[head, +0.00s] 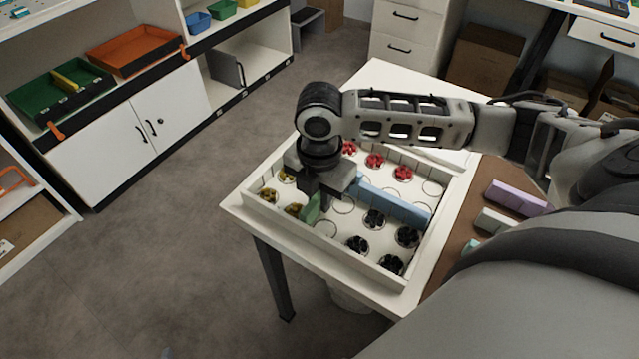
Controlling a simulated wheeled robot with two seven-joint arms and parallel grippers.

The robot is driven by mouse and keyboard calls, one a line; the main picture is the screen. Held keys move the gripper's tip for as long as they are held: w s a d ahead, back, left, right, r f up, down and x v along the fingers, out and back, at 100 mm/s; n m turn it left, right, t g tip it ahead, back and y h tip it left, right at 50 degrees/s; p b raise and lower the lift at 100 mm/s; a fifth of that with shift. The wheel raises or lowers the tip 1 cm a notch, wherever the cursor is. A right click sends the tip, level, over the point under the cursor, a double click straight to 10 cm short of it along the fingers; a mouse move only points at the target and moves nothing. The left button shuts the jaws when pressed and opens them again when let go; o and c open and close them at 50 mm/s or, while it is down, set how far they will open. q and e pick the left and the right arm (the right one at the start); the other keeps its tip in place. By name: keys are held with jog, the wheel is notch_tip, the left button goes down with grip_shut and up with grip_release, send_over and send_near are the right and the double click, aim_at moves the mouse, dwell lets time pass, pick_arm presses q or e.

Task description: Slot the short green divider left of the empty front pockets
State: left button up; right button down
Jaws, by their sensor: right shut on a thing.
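My right gripper (315,196) is shut on the short green divider (313,209) over the left part of the white tray (330,258). The divider stands upright, between yellow parts (294,209) on its left and empty round pockets (325,230) on its right. Whether its lower edge sits in a slot I cannot tell. A long light blue divider (400,203) runs across the tray, with red parts (375,160) behind it and black parts (374,219) in front. My gripper and wrist hide some of the tray's left and back. My left gripper is not in view.
The tray stands on a white table (247,222). Shelves with an orange bin (133,50) stand left, beyond open floor.

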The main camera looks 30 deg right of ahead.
jog(key=c, duration=1.3)
grip_release()
jog(key=shift+r, duration=0.1)
pick_arm(q)
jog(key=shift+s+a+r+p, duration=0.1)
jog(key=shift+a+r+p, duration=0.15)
jog(key=shift+p, duration=0.8)
pick_arm(e)
notch_tip(320, 180, up, 16)
jog(key=shift+f, duration=0.1)
